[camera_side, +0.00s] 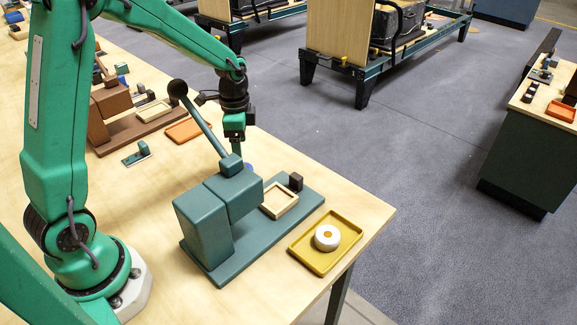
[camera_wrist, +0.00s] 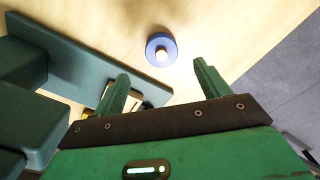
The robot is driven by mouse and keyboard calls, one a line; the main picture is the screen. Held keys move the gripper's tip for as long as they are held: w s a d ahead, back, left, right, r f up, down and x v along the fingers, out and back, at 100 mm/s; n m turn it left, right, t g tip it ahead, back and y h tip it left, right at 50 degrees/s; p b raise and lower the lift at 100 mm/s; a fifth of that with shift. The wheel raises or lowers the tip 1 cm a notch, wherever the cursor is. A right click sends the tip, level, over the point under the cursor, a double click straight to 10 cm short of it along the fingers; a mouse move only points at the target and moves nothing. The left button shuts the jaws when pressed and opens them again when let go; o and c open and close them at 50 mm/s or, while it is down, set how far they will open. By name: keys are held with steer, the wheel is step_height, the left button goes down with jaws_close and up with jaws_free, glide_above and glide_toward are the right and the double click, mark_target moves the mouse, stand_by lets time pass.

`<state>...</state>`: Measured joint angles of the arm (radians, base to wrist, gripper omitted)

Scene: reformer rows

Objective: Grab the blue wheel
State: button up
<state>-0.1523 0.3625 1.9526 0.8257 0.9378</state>
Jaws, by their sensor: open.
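The blue wheel (camera_wrist: 161,49) lies on the light wooden table in the wrist view, a small round piece with a pale centre. In the side view only a sliver of the blue wheel (camera_side: 248,167) shows behind the teal press. My gripper (camera_wrist: 160,80) is open and empty, its two green fingers spread apart. The wheel lies beyond the fingertips, roughly in line with the gap between them and apart from both. In the side view my gripper (camera_side: 236,150) points down behind the press, its fingertips partly hidden.
The teal press (camera_side: 205,215) with its raised lever (camera_side: 205,125) stands close beside my gripper. A yellow tray (camera_side: 318,262) holds a white wheel (camera_side: 327,237) near the table corner. A brown press (camera_side: 110,103) and an orange tray (camera_side: 190,130) are farther back.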

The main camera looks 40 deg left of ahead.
steer(key=shift+w+a+f, duration=0.1)
steer(key=shift+f, duration=3.8)
steer(key=c, duration=1.1)
